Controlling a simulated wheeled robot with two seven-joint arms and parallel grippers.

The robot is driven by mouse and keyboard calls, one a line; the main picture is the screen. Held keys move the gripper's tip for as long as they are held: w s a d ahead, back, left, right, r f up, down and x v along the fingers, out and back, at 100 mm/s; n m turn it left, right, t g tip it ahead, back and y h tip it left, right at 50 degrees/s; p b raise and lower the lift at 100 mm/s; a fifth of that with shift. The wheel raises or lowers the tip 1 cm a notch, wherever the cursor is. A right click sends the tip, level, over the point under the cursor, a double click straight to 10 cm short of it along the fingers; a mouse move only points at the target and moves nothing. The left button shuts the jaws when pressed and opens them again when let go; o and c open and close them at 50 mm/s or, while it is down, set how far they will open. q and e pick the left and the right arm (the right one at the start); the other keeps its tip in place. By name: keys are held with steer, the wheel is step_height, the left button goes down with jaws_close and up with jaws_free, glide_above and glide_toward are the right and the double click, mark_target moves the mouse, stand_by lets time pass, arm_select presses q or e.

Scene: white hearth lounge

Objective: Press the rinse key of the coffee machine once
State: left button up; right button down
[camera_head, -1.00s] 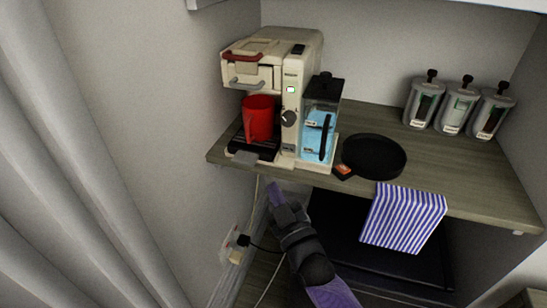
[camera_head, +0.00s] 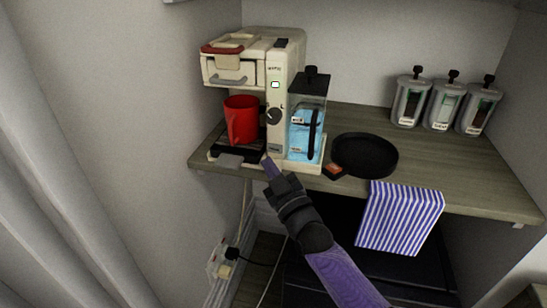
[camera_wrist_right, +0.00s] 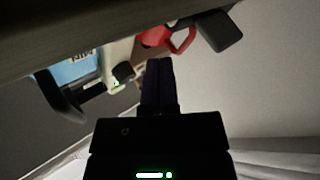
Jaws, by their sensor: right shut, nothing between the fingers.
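The cream coffee machine (camera_head: 283,85) stands at the left of the wooden shelf, with a small lit display (camera_head: 275,85) and a dark round knob (camera_head: 273,116) on its front column. A small grey patch (camera_head: 274,149) sits low on that column; I cannot read which part is the rinse key. My right gripper (camera_head: 268,163) is shut and empty, its tips just in front of the machine's lower front; contact cannot be told. In the right wrist view the shut fingers (camera_wrist_right: 160,65) point towards the machine's base (camera_wrist_right: 118,49). My left gripper is out of view.
A red mug (camera_head: 241,118) stands on the drip tray, left of the column. A blue-filled water tank (camera_head: 306,130) is at its right. A black round pan (camera_head: 365,154), a striped cloth (camera_head: 400,218) and several grey canisters (camera_head: 443,104) lie further right.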

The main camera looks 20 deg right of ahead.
mark_target(275, 148)
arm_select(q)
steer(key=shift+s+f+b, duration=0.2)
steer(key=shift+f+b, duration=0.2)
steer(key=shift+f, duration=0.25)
arm_select(e)
steer(key=shift+w+d, duration=0.55)
steer(key=shift+w, duration=0.3)
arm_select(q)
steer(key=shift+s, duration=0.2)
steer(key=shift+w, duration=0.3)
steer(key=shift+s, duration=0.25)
arm_select(e)
steer(key=shift+w+d+b, duration=0.25)
steer(key=shift+w+b, duration=0.05)
steer(key=shift+w, duration=0.05)
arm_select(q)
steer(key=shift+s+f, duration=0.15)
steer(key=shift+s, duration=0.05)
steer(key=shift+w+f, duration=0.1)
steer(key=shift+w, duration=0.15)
